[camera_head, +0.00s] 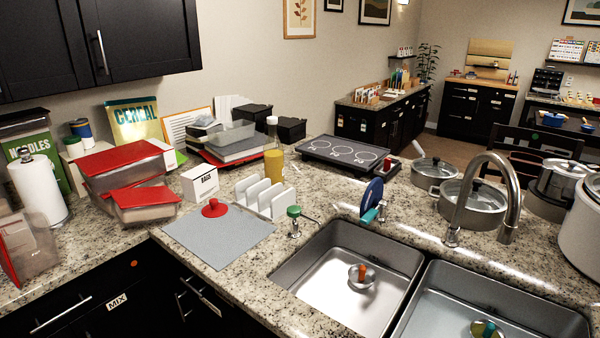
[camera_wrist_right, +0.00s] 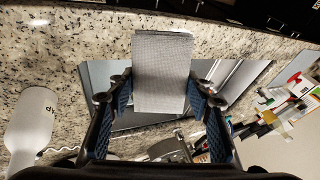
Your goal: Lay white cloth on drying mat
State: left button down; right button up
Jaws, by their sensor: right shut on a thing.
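The grey drying mat (camera_head: 218,245) lies flat on the counter left of the sinks in the head view. A red round-topped thing (camera_head: 214,209) sits at its back edge. In the right wrist view my right gripper (camera_wrist_right: 163,100) is shut on the white cloth (camera_wrist_right: 163,72), a pale flat rectangle between its two blue-padded fingers. The cloth hangs over a grey sink-like area and speckled counter. Neither gripper shows in the head view, and I see no cloth on the mat there.
A white slotted rack (camera_head: 265,198) and a white box (camera_head: 200,183) stand behind the mat. Red-lidded containers (camera_head: 125,175) crowd the left. The sink (camera_head: 350,275) is to the right, with a green-topped dispenser (camera_head: 294,220) by its corner. A white bottle (camera_wrist_right: 30,130) shows in the wrist view.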

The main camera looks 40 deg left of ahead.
aim_at(219, 228)
jog(key=j+u, duration=0.25)
jog(key=u, duration=0.15)
jog(key=j+u, duration=0.25)
jog(key=u, duration=0.15)
jog(key=i+j+u, duration=0.15)
jog(key=u, duration=0.25)
jog(key=i+j+u, duration=0.1)
jog(key=i+j, duration=0.2)
jog(key=j, duration=0.25)
jog(key=i+j+u, duration=0.15)
jog(key=i+j, duration=0.2)
jog(key=j, duration=0.15)
jog(key=i+j+u, duration=0.1)
jog(key=i+j, duration=0.25)
jog(key=j, duration=0.1)
